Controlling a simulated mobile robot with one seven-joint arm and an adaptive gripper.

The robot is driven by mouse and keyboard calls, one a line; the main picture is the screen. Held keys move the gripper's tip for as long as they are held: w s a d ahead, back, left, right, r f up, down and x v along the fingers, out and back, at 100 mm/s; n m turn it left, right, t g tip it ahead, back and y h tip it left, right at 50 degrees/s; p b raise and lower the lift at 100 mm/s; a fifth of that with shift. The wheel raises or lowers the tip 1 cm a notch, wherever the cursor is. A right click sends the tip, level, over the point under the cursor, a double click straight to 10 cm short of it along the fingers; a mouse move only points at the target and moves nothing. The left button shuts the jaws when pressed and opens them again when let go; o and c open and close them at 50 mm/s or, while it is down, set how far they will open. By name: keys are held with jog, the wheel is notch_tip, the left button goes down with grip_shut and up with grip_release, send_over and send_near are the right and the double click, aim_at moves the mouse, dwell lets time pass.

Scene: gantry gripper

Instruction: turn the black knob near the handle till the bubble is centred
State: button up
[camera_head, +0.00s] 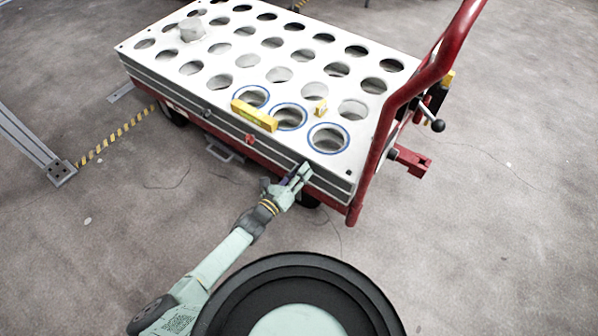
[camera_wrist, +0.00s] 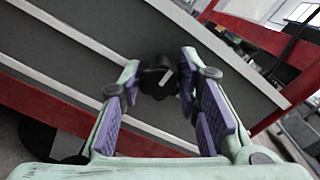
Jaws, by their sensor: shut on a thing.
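My gripper (camera_head: 297,177) is at the side of the white-topped cart, at the end near the red handle (camera_head: 412,85). In the wrist view its fingers are shut on a black knob (camera_wrist: 158,77) with a white mark on its face. In the head view the fingers hide that knob. A yellow spirit level (camera_head: 254,115) lies on the cart top near the side edge. A smaller yellow level (camera_head: 320,107) sits to its right among the holes. Both are too small for me to read a bubble.
The cart top (camera_head: 185,107) has rows of round holes, several ringed in blue. A red knob (camera_head: 249,138) and another dark knob (camera_head: 207,113) are further left along the same side. A red bracket (camera_head: 411,161) juts out beyond the handle. The floor around the cart is mostly clear.

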jog(key=shift+m, duration=0.3)
jog(key=m+b, duration=0.2)
jog(key=m, duration=0.1)
jog(key=shift+f, duration=0.1)
jog(key=m+b, duration=0.1)
jog(key=m, duration=0.6)
jog(key=shift+m+b, duration=0.3)
jog(key=shift+b, duration=0.1)
jog(key=m, duration=0.3)
jog(key=shift+m, duration=0.4)
jog(key=m, duration=0.7)
jog(key=shift+b, duration=0.4)
jog(key=m, duration=0.3)
jog(key=shift+m, duration=2.4)
